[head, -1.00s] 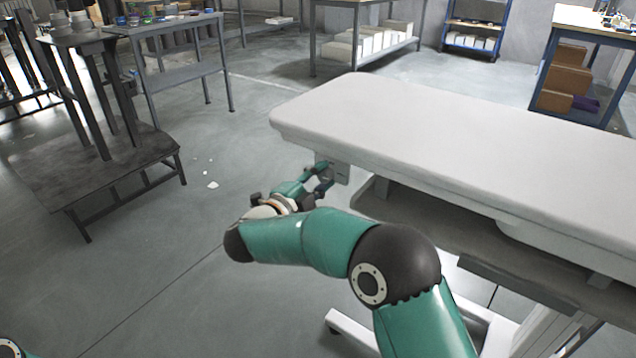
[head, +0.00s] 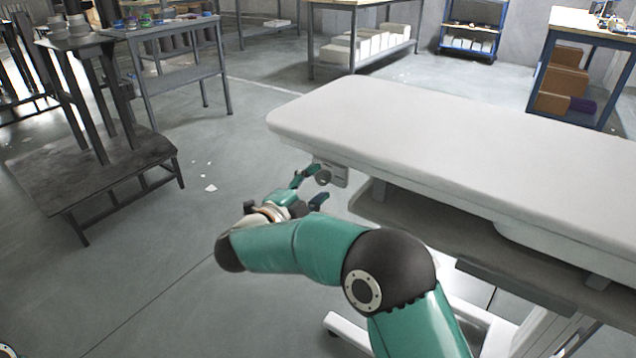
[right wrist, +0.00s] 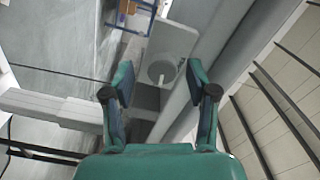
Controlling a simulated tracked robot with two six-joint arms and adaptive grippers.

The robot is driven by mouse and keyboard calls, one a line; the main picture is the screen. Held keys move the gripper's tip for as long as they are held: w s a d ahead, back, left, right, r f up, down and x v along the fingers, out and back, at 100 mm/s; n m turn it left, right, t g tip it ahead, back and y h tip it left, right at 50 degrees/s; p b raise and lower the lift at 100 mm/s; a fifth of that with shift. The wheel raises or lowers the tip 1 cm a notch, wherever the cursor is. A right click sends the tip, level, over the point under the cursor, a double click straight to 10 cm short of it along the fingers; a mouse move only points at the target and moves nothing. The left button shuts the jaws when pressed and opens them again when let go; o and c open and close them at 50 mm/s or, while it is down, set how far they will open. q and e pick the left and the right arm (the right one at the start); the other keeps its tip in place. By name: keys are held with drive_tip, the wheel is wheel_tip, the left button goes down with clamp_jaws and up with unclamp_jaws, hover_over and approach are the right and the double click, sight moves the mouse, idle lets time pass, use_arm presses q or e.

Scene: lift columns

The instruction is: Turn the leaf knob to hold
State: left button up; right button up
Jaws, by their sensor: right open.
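The leaf knob (head: 324,177) is a small round grey knob on a grey plate (head: 341,176) under the near left end of the white padded table leaf (head: 400,115). In the right wrist view the knob (right wrist: 162,72) shows just beyond and between my fingertips, on its light grey plate (right wrist: 176,40). My right gripper (head: 318,183) is open, its fingers spread on either side of the knob's line, and apart from it. It also shows in the right wrist view (right wrist: 160,82), with nothing between its fingers. Any markings on the plate are too small to read. My left gripper is not in view.
A grey lower shelf (head: 400,212) and white base leg (head: 350,333) are beneath the leaf. A dark low platform (head: 100,175) and a grey bench (head: 175,70) stand at the left. The floor left of the leaf is mostly clear.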

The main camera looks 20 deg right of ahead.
drive_tip(key=v, duration=1)
drive_tip(key=shift+s+a+f, duration=0.1)
drive_tip(key=shift+s+a, duration=0.05)
